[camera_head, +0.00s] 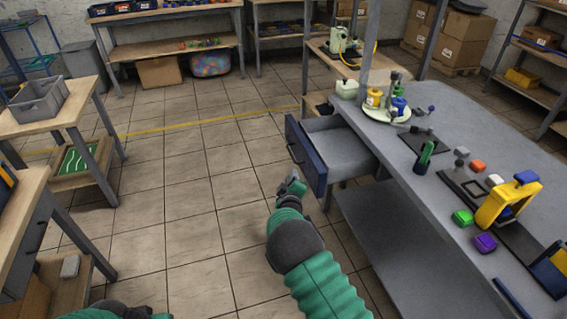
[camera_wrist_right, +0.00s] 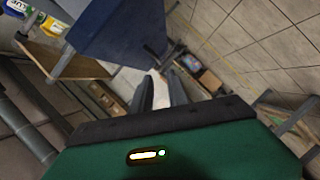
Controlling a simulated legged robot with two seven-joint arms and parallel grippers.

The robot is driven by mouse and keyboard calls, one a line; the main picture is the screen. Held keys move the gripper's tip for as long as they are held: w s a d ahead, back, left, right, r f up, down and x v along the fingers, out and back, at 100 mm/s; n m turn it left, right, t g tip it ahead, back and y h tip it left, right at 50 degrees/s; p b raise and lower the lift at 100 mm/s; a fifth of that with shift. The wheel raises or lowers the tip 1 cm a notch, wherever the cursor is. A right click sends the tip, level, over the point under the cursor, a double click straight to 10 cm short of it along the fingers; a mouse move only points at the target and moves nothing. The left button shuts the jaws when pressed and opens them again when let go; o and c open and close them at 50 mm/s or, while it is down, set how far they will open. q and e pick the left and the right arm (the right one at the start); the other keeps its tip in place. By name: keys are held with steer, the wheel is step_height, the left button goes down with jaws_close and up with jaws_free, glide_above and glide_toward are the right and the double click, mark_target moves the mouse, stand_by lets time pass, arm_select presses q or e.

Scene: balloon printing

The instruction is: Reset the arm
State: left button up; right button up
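My right arm is green and dark grey and reaches up from the bottom centre of the head view. Its gripper (camera_head: 291,186) is over the tiled floor, just left of the open blue drawer (camera_head: 308,160) of the grey workbench (camera_head: 375,188). In the right wrist view, the two dark fingers of the right gripper (camera_wrist_right: 160,92) stand apart, with only floor showing between them. It holds nothing. Part of my left arm shows at the bottom left edge of the head view, but its gripper is out of frame.
A wooden table with a grey crate (camera_head: 40,100) stands at left. The floor between is clear.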

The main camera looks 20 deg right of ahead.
steer(key=s+a+r+m+g+y, duration=0.15)
steer(key=s+m+g, duration=0.35)
steer(key=s, duration=1.6)
steer(key=s+a+r+m+g+y, duration=0.1)
steer(key=s+m+g+y, duration=0.4)
steer(key=s, duration=1.6)
step_height(320, 180, up, 16)
steer(key=n+g+h+p, duration=0.2)
steer(key=p, duration=1.3)
steer(key=shift+a+f+p, duration=0.15)
steer(key=shift+f+p, duration=0.05)
steer(key=shift+p, duration=0.2)
steer(key=shift+w, duration=0.1)
